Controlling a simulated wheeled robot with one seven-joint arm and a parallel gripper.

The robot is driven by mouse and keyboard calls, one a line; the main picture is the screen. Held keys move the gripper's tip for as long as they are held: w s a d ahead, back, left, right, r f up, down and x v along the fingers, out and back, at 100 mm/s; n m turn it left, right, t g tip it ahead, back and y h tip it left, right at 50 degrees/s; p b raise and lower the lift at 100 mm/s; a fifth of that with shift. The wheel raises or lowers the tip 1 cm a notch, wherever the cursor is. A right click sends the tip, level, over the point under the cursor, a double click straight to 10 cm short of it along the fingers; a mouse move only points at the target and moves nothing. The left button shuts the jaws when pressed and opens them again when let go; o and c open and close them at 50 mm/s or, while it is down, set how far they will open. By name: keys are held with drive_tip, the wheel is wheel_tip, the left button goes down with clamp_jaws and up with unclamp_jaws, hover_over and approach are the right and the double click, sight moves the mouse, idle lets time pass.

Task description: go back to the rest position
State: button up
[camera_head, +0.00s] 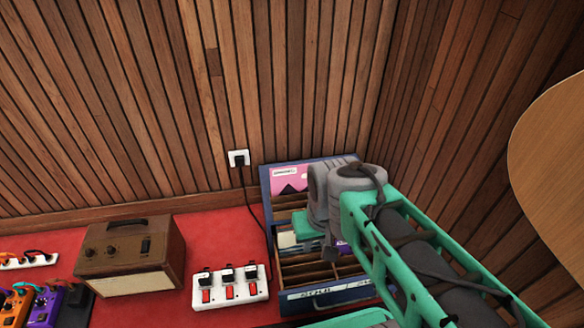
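My arm, with green links and grey joints, reaches in from the lower right of the head view. Its far grey joint stands in front of a blue crate (267,195) with dividers, which holds flat sleeves, one of them pink (290,179). A short green part of my arm shows below that joint, over the crate. I make out no fingertips, so I cannot see whether anything is held. My arm hides the crate's right side.
A red surface (215,230) carries a brown amplifier-like box (130,256), a white power strip (231,289) and several colourful pedals (45,306). A cord runs to a wall socket (239,158). Wooden slat walls stand close behind. A large pale wooden curved shape (550,165) stands at right.

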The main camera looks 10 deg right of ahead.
wheel_tip(320, 180, up, 38)
drive_tip(key=w+t+p, duration=0.1)
drive_tip(key=p, duration=3.2)
drive_tip(key=shift+w, duration=0.25)
